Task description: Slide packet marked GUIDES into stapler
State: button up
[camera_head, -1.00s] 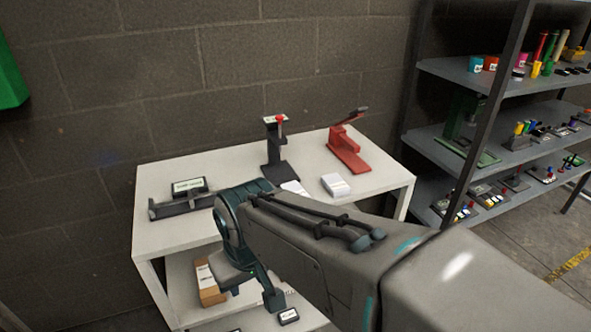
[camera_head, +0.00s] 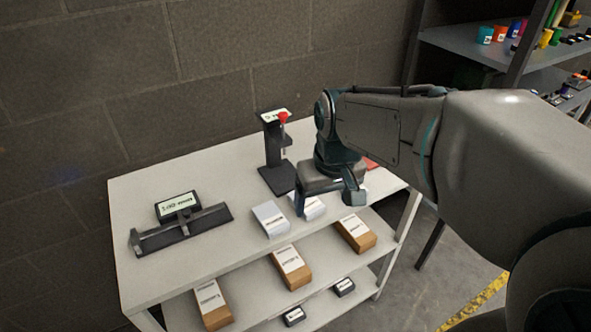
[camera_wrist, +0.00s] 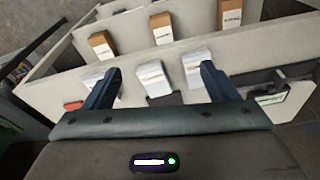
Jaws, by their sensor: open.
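Several white packets lie along the front of the white table. In the head view, one packet (camera_head: 270,219) is clear and another (camera_head: 311,207) is partly behind my gripper (camera_head: 328,201). The wrist view shows a left packet (camera_wrist: 98,78), a middle packet (camera_wrist: 153,77) and a right packet (camera_wrist: 195,68). Their print is too small to read, so I cannot tell which says GUIDES. My gripper is open and empty above them, with the middle packet between its fingers in the wrist view. The red stapler (camera_head: 371,163) is mostly hidden behind my gripper; its edge also shows in the wrist view (camera_wrist: 73,106).
A black stand with a red knob (camera_head: 274,150) stands at the table's back. A long black tool with a labelled box (camera_head: 180,222) lies at the left. Brown labelled blocks (camera_head: 291,267) and small black boxes sit on lower shelves. A grey rack (camera_head: 470,45) stands right.

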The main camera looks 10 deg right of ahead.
aim_at(313, 207)
jog(key=w+n+g+p, duration=0.1)
jog(key=w+n+g, duration=0.15)
jog(key=w, duration=1.15)
jog(key=shift+t, duration=0.35)
notch_tip(313, 207, down, 14)
jog(key=shift+p, duration=0.6)
jog(key=c, duration=1.1)
